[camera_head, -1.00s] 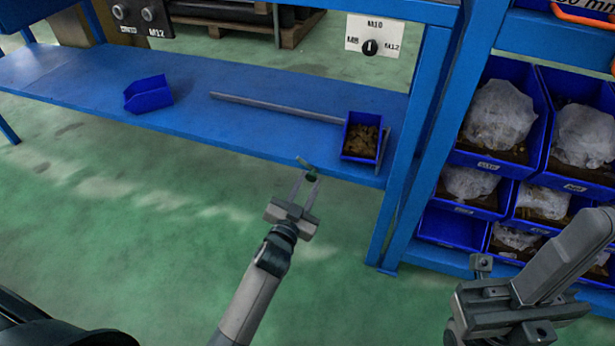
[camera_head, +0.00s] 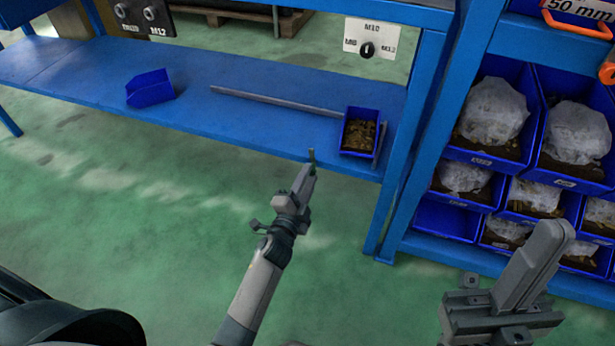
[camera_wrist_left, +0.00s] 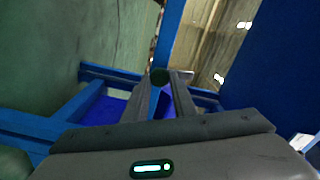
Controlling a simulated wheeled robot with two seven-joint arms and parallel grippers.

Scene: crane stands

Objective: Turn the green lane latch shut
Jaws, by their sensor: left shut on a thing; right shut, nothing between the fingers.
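The green lane latch (camera_head: 311,154) is a small dark green piece at the front edge of the blue bench, just left of a blue bin of brassy parts. In the left wrist view it shows as a dark green round end (camera_wrist_left: 159,75) between the fingertips. My left gripper (camera_head: 309,167) is shut on it, and the fingers hide part of it. The latch now looks upright in the head view; I cannot tell whether it is fully turned. My right gripper (camera_head: 554,232) is shut and empty at the lower right, away from the bench.
The bin of brassy parts (camera_head: 343,134) stands on the blue bench (camera_head: 230,118), with a grey rail (camera_head: 275,101) leading towards it. An empty blue bin (camera_head: 150,88) is further left. A selector knob (camera_head: 367,49) is above. A rack of blue bins stands right.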

